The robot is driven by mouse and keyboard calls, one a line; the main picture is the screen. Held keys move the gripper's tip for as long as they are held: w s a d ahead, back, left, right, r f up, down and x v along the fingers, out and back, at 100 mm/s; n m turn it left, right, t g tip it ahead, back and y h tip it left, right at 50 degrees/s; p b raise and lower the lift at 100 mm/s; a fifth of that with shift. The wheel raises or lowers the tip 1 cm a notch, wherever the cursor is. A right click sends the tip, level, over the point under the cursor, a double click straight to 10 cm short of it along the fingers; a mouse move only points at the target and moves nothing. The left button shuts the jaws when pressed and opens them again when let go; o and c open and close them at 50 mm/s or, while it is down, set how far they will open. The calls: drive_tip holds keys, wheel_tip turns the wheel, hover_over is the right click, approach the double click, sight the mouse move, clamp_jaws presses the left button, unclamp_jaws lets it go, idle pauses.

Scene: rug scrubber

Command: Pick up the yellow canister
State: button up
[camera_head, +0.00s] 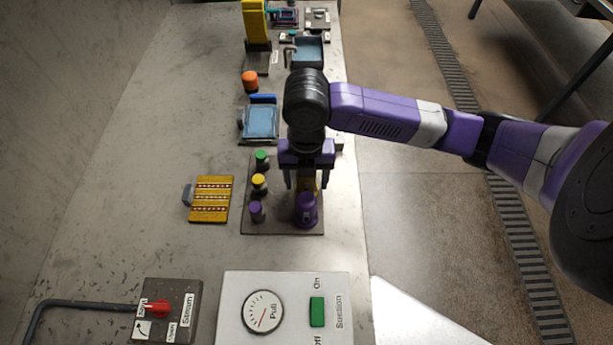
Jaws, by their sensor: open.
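A yellow canister (313,184) stands on the dark tray (275,229), mostly hidden behind my gripper. My gripper (307,187) points down over it, open, with one finger on each side. Whether the fingers touch it cannot be told. A larger purple canister (306,212) stands just in front of it. On the tray's left side are a small green-topped container (262,160), a small yellow-topped one (259,184) and a small purple one (256,211).
A yellow brush-like pad (210,199) lies left of the tray. A blue tray (261,122) and an orange container (250,81) stand behind. A panel with a dial (263,312) and a red-handled lever box (158,308) are in front. The left of the table is clear.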

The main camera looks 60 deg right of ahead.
drive_tip(key=shift+f, duration=0.2)
clamp_jaws()
drive_tip(key=shift+r, duration=0.15)
wheel_tip(320, 180, up, 20)
idle(0.6)
